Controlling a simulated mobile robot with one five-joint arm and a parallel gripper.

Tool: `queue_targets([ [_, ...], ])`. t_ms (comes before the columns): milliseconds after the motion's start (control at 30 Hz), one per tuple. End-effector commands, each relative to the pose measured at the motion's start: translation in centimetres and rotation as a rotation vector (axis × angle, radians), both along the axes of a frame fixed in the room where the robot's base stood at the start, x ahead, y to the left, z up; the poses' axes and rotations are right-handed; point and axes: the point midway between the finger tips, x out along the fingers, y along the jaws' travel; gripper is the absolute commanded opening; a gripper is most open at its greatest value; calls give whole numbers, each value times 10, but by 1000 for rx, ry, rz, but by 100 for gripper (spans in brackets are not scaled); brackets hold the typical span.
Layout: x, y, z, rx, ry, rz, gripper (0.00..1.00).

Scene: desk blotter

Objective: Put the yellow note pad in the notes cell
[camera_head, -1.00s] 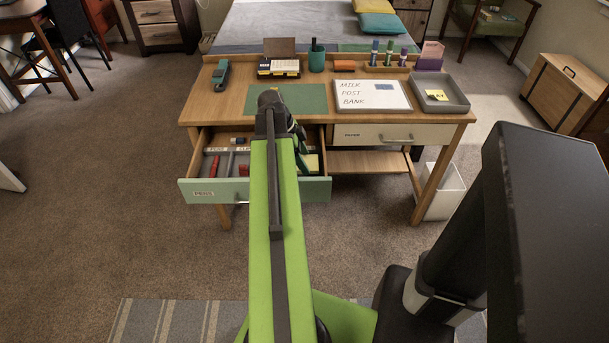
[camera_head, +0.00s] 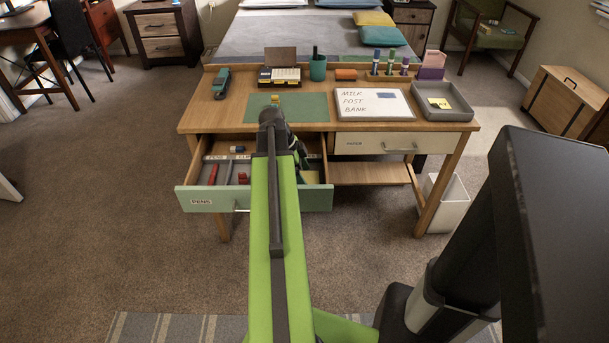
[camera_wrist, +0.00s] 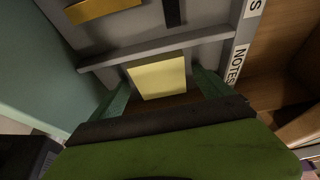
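The yellow note pad (camera_wrist: 158,78) lies between the two green fingers of my gripper (camera_wrist: 162,82) in the wrist view. The fingers appear to be at its left and right edges. The pad is over or in the notes cell, beside the NOTES label (camera_wrist: 236,64); its height above the cell floor is hard to judge. A grey divider (camera_wrist: 150,50) runs just beyond the pad. In the head view my arm hides most of the gripper, which is over the right part of the open drawer (camera_head: 220,201).
An orange-yellow block (camera_wrist: 100,8) lies in the neighbouring cell. Red items (camera_head: 213,174) lie in the drawer's left cells. On the desk are a whiteboard (camera_head: 370,103), a grey tray (camera_head: 462,112) with a yellow note, and a teal cup (camera_head: 318,68). The PAPER drawer (camera_head: 375,143) is shut.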

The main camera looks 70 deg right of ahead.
Motion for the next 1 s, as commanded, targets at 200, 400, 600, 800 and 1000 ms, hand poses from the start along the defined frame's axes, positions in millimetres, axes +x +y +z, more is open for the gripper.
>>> queue_targets([
  [200, 0, 0, 1, 0, 0, 0, 90],
  [400, 3, 1, 17, 0, 0, 0, 90],
  [600, 16, 6, 55, 0, 0, 1, 90],
  [800, 32, 12, 99, -1, 0, 0, 90],
  [1000, 41, 16, 116, 1, 0, -1, 90],
])
